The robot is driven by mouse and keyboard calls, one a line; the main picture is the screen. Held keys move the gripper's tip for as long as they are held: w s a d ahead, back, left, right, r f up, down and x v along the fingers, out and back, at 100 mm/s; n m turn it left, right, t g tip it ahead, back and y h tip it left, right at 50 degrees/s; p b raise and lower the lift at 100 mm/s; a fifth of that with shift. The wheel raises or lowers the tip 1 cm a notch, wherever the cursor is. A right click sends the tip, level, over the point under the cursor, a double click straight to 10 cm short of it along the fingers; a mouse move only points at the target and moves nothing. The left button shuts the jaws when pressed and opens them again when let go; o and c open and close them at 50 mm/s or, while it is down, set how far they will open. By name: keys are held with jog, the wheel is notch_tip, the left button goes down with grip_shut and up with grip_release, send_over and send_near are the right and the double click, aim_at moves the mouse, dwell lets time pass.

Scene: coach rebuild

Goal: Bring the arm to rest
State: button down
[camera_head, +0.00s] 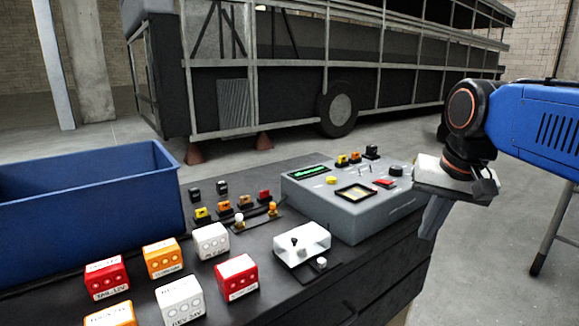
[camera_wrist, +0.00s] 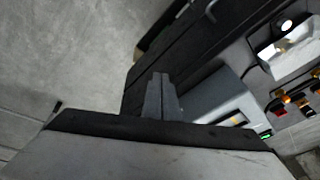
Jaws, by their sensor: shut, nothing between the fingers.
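My gripper (camera_head: 430,230) hangs pointing down at the right side of the head view, just past the right edge of the dark bench (camera_head: 355,290). Its fingers are shut together with nothing between them. In the wrist view the two fingers (camera_wrist: 160,82) show side by side, closed, over the edge of the bench. My blue arm comes in from the right. The grey test console (camera_head: 350,222) stands on the bench to the left of my gripper, apart from it as far as I can tell.
A blue bin (camera_head: 90,215) stands at the bench's left. Several red, orange and white labelled blocks (camera_head: 180,300) lie in front. A small white box (camera_head: 302,243) sits before the console. A coach frame (camera_head: 330,70) stands behind. Open floor (camera_head: 490,255) lies right of the bench.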

jog(key=s+f+n, duration=0.2)
jog(key=s+f, duration=0.4)
jog(key=f, duration=0.2)
jog(key=s+d+f+n+t, duration=0.1)
jog(key=s+f, duration=0.4)
jog(key=f, duration=0.4)
jog(key=shift+s+d+n, duration=0.15)
jog(key=shift+s+n, duration=0.2)
jog(key=shift+n, duration=0.05)
